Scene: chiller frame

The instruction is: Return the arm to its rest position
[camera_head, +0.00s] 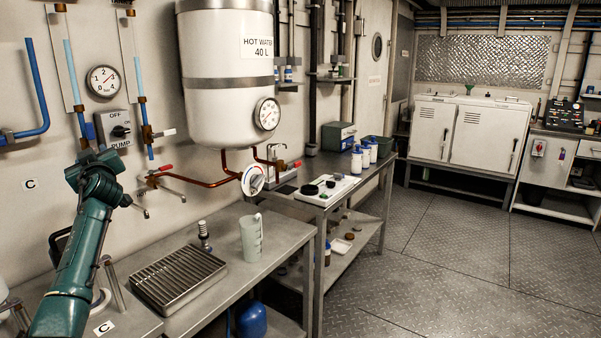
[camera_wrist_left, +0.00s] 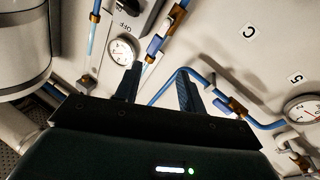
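My left arm (camera_head: 75,245) is green and rises from the lower left in the head view. Its wrist end (camera_head: 97,180) is raised in front of the wall, left of the taps and below the pump switch (camera_head: 120,130). Its fingers cannot be made out there. In the left wrist view my left gripper (camera_wrist_left: 158,88) shows two dark fingers spread apart with nothing between them. Beyond them are the wall, blue pipes and a round gauge (camera_wrist_left: 121,51). My right gripper is in neither view.
A metal bench holds a slatted drain tray (camera_head: 180,280) and a pale green jug (camera_head: 251,238). A white hot water tank (camera_head: 226,75) hangs above, with copper pipes and taps (camera_head: 150,185) below it. Open floor (camera_head: 450,260) lies to the right.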

